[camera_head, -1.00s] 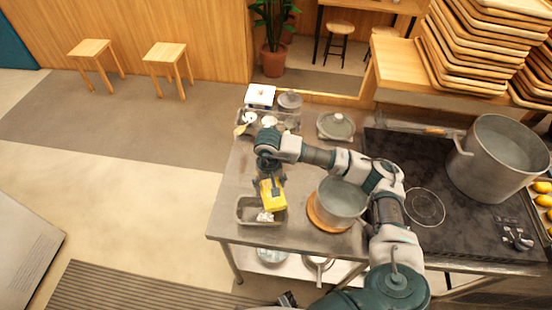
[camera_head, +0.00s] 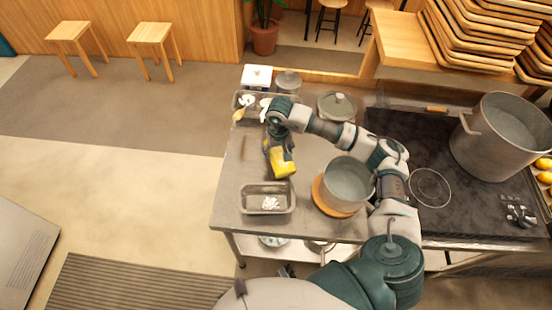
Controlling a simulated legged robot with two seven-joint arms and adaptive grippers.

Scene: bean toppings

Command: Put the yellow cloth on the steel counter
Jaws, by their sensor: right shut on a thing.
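The yellow cloth (camera_head: 282,163) hangs in my right gripper (camera_head: 277,148), which is shut on it, over the steel counter (camera_head: 235,180). The cloth is behind the metal tray and left of the pot. Whether its lower edge touches the counter I cannot tell. My left gripper is not clearly in view.
A metal tray (camera_head: 245,197) with white bits inside sits at the counter's front left. A steel pot (camera_head: 348,182) stands on a round wooden board (camera_head: 322,200). Behind are a lidded pot (camera_head: 337,107) and small containers (camera_head: 288,82). A large stockpot (camera_head: 500,145) stands on the black stove (camera_head: 400,145).

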